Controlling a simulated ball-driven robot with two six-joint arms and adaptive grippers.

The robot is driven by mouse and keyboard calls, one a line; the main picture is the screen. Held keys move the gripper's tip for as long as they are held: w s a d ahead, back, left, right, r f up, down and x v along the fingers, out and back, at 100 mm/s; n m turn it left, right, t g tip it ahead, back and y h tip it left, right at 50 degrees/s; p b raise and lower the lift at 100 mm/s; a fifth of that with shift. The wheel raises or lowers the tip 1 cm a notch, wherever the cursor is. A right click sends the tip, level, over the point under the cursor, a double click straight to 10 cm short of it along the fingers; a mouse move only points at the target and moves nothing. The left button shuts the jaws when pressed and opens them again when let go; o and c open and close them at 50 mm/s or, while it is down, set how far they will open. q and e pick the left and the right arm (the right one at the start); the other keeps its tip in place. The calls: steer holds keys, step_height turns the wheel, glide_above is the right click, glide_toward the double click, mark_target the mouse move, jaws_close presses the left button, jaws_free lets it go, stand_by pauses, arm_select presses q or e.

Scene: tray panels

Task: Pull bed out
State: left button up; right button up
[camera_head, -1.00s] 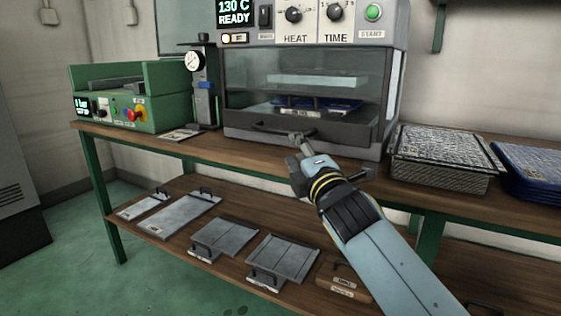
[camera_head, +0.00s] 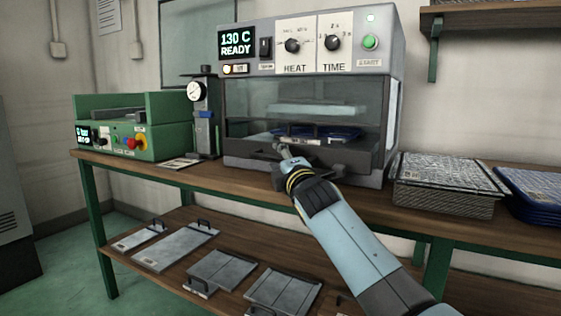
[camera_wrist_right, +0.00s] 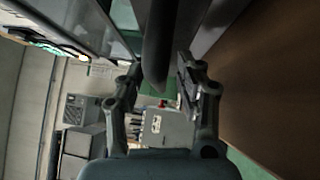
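The forming machine (camera_head: 390,85) stands on the bench with its dark bed (camera_head: 240,149) in, low at its front. A dark tray with a blue edge (camera_head: 345,133) shows behind the glass. My right gripper (camera_head: 284,152) is at the bed's front and covers part of the bed handle. In the right wrist view, my right gripper (camera_wrist_right: 163,72) has its two fingers spread. The dark handle bar (camera_wrist_right: 155,50) reaches between them, with a gap visible to the right finger. Contact with the left finger is hard to tell. My left gripper is in neither view.
A wire-mesh tray stack (camera_head: 445,190) and blue trays (camera_head: 540,195) stand right of the machine. A gauge stand (camera_head: 203,115) and a green box (camera_head: 130,125) stand left. Grey plates with handles (camera_head: 180,245) lie on the lower shelf (camera_head: 140,275).

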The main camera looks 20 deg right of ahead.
jaws_close()
stand_by(0.3)
